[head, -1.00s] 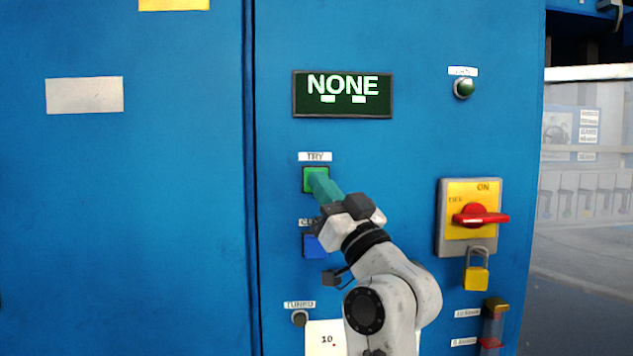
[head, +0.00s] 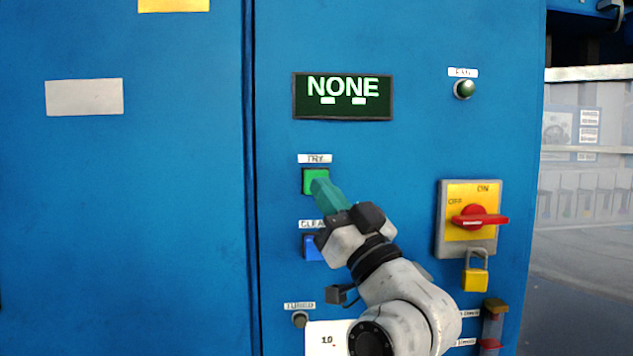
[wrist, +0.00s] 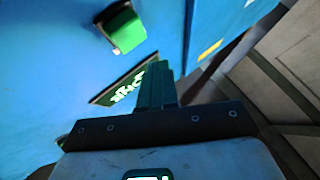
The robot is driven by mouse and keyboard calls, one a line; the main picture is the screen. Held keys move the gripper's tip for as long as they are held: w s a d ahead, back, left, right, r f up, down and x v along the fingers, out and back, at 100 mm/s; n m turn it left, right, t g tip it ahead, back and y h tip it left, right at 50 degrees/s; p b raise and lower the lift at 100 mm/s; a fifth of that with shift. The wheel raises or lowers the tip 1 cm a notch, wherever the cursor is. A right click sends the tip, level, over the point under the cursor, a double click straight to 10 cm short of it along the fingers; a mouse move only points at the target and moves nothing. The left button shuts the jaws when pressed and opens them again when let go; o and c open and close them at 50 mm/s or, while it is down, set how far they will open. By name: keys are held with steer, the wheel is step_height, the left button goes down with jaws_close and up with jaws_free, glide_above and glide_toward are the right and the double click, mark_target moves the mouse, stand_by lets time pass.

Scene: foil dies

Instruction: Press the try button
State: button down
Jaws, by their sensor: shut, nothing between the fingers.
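The try button (head: 313,176) is a square green button in a dark frame on the blue cabinet, under a white TRY label (head: 315,158). My gripper (head: 321,187) has its green fingers shut and empty. In the head view the fingertips overlap the button's lower right part. In the wrist view the green button (wrist: 124,29) stands out from the panel at upper left, and the fingers (wrist: 157,72) appear apart from it. A dark display (head: 343,111) above the button reads NONE in green.
A blue button (head: 312,249) under a partly hidden label sits just below. To the right are a red rotary switch (head: 476,217) on a yellow plate, a padlock (head: 475,278) and a green lamp (head: 464,89). The left door is mostly bare.

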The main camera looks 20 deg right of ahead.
steer(key=shift+s+a, duration=0.2)
steer(key=shift+s, duration=0.35)
steer(key=shift+s+a, duration=0.15)
steer(key=shift+s, duration=0.4)
steer(key=s+d+f+g+h, duration=0.15)
steer(key=f+g, duration=0.25)
steer(key=f, duration=0.8)
steer(key=s+d+f+m+g+h, duration=0.1)
steer(key=s+f+g, duration=0.15)
steer(key=f, duration=0.95)
steer(key=s+d+f+g+h, duration=0.1)
steer(key=f+g, duration=0.4)
steer(key=f, duration=0.7)
steer(key=s+d+f+m+g+h, duration=0.1)
steer(key=s+d+f+g+h, duration=0.15)
steer(key=s+f+g, duration=0.95)
steer(key=s+d+f, duration=0.1)
steer(key=s+f, duration=0.4)
steer(key=s, duration=0.4)
steer(key=s+f+m, duration=0.1)
steer(key=s+f, duration=0.5)
steer(key=s, duration=0.4)
steer(key=shift+d+f+m, duration=0.3)
steer(key=shift+d, duration=0.1)
